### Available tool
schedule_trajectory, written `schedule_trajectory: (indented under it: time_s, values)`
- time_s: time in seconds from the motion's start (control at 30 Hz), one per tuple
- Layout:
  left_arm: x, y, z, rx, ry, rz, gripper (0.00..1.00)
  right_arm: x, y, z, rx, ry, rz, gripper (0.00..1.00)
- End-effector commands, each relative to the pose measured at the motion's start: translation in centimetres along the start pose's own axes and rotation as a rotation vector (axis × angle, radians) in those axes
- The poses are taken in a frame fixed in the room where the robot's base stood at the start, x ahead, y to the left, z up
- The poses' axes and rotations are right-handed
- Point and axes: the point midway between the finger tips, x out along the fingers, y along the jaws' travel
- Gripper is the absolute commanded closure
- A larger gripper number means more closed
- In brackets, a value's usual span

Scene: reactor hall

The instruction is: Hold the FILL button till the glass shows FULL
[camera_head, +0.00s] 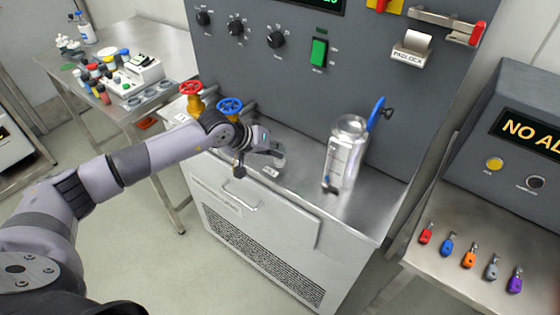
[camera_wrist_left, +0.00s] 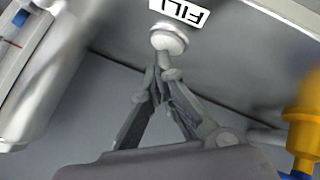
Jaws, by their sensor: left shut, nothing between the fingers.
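The FILL button is a pale round knob (camera_wrist_left: 169,40) below a white FILL label (camera_wrist_left: 180,11) in the left wrist view. My left gripper is shut and empty, its fingertips (camera_wrist_left: 163,68) together at the button's edge. They overlap it in the picture; I cannot tell whether they press it. In the head view my left gripper (camera_head: 272,152) is low over the steel counter, left of the glass, and hides most of the button. The glass (camera_head: 345,152) is a clear upright cylinder with marks; its level is too small to read. My right gripper is not in view.
A blue lever (camera_head: 376,113) is beside the glass. The grey panel (camera_head: 290,75) carries knobs and a green switch (camera_head: 318,52). At right, several coloured padlocks lie on a steel table (camera_head: 470,225).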

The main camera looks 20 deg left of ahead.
Motion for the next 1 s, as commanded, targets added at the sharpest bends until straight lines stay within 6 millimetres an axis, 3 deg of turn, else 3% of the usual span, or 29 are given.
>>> schedule_trajectory:
  time_s: [1.0]
  values:
    - [0.39,-0.28,0.27,0.000,0.001,0.000,1.00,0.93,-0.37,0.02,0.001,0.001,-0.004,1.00]
